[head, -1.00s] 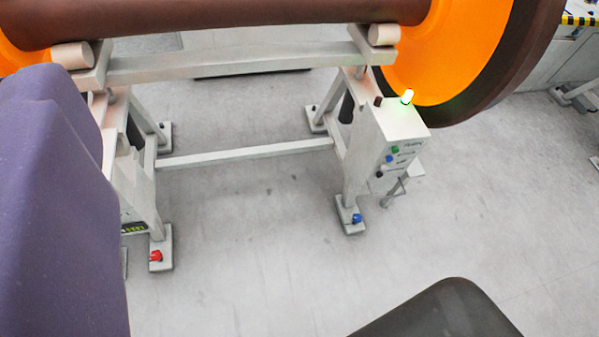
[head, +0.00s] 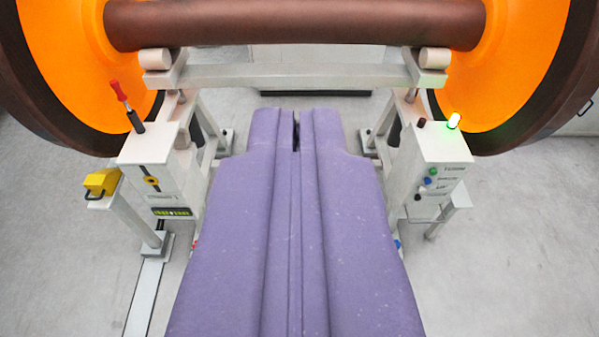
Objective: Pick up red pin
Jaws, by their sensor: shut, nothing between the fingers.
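My purple gripper (head: 296,122) fills the lower middle of the head view, pointing away toward the gantry. Its two fingers are together and nothing shows between them. A small red piece (head: 194,245) shows at the foot of the left stand, mostly hidden by my gripper. A red-handled lever or pin (head: 121,91) with a dark lower end stands tilted on top of the left grey box (head: 148,144). Both red things are left of my gripper and apart from it. I cannot tell which one is the red pin.
A brown axle (head: 295,22) with orange wheels (head: 75,60) spans the top, above a grey crossbar (head: 296,77). A right box (head: 433,150) has a lit green lamp (head: 454,121) and buttons. A yellow block (head: 103,181) sits on a left bracket. Floor is clear at both sides.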

